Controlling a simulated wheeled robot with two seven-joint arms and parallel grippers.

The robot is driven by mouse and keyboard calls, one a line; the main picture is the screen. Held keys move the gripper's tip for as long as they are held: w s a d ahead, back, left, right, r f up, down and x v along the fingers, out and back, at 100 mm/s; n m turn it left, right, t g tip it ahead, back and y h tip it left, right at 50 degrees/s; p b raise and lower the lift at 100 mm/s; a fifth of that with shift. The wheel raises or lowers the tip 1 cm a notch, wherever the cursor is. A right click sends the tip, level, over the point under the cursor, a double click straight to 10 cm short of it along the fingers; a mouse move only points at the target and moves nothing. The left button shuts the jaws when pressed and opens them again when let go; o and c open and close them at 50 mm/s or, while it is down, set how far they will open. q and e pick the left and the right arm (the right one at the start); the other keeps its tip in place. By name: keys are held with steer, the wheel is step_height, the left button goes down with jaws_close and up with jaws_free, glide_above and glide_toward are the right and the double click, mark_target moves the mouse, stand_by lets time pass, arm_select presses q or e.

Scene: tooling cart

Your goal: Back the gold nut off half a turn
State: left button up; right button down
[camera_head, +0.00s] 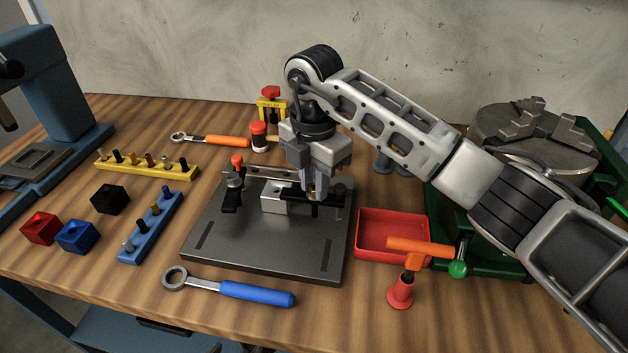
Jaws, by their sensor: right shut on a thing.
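My right gripper (316,188) points straight down over the dark fixture plate (265,245). Its jaws are shut on the gold nut (307,186), which is mostly hidden between the fingers; only a small gold patch shows. The nut is at the black clamp strap (322,198) on the right of a small silver block (275,198). Which way the nut's flats face cannot be seen. My left gripper is not in view.
A red-topped clamp (235,170) stands left on the plate. A blue-handled wrench (230,288) lies in front, and an orange-handled one (210,140) behind. A red tray (393,220) and an orange-handled tool (410,260) stand right. A green-based chuck (535,140) is at the back right.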

steer(key=shift+n+b, duration=0.3)
steer(key=shift+n, duration=0.3)
steer(key=n+b, duration=0.1)
steer(key=n, duration=0.1)
steer(key=shift+n, duration=0.3)
steer(key=n+b, duration=0.2)
steer(key=n, duration=0.1)
steer(key=shift+d+n, duration=0.1)
steer(key=shift+n, duration=0.3)
steer(key=n+b, duration=0.2)
steer(key=n, duration=0.2)
steer(key=n+b, duration=0.1)
steer(key=n, duration=0.4)
steer(key=shift+w+r+n+b, duration=0.1)
steer(key=shift+n+b, duration=0.35)
steer(key=shift+n, duration=0.45)
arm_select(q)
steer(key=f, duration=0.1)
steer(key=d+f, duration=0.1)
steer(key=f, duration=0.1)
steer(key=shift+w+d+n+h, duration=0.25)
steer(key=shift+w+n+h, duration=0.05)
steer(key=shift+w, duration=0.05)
arm_select(e)
steer(key=n, duration=0.5)
steer(key=shift+n, duration=0.3)
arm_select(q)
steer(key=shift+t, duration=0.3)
